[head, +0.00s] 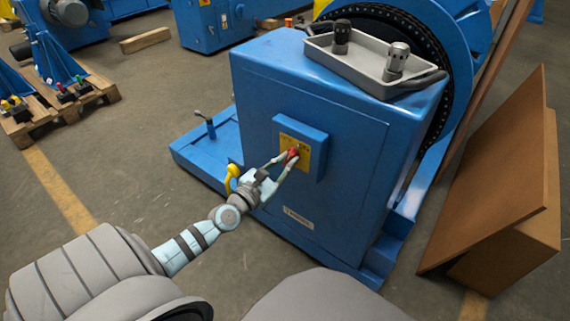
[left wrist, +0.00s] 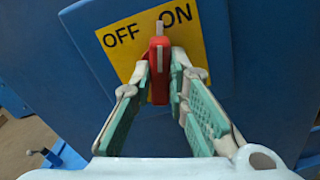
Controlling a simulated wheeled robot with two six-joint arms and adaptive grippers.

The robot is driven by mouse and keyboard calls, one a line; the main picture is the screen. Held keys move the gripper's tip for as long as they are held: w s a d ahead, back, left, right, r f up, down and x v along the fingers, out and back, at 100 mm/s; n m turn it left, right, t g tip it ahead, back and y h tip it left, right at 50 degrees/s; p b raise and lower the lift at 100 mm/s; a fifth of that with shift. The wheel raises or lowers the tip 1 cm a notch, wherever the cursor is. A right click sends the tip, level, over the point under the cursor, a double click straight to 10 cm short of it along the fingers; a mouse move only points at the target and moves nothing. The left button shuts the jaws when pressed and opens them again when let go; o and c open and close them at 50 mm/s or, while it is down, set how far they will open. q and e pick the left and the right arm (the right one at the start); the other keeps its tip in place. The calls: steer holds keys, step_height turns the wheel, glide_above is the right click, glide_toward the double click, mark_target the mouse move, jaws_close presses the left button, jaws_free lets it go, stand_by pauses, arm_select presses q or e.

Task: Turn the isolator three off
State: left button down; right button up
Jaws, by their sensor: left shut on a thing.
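The isolator's red handle (head: 292,154) sits on a yellow plate (head: 298,143) in a blue box on the front of the blue machine cabinet (head: 345,195). In the left wrist view the red handle (left wrist: 159,52) stands roughly upright in the picture. Its pale mark points between the words OFF and ON on the yellow plate (left wrist: 133,60). My left gripper (left wrist: 160,78) is shut on the red handle, one finger on each side. I cannot read a number three here. My right gripper is not in view.
A yellow hook-shaped piece (head: 232,177) is close beside my left wrist. Brown boards (head: 497,180) lean at right. A pallet (head: 52,112) stands at left, with open floor between.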

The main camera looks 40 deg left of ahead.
arm_select(q)
steer(key=n, duration=0.3)
steer(key=shift+n+b, duration=0.3)
steer(key=n, duration=0.3)
steer(key=shift+n+b, duration=0.3)
steer(key=shift+b, duration=0.1)
steer(key=n, duration=0.3)
steer(key=shift+a+f+b, duration=0.1)
steer(key=shift+b, duration=0.25)
steer(key=shift+n, duration=1.2)
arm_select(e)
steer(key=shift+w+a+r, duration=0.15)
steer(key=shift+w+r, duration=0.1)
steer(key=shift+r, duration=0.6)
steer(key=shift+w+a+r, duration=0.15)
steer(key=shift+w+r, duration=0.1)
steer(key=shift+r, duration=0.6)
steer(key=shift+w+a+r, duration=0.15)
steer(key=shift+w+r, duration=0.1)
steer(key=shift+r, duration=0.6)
arm_select(q)
steer(key=c, duration=1.6)
jaws_free()
steer(key=shift+o, duration=0.2)
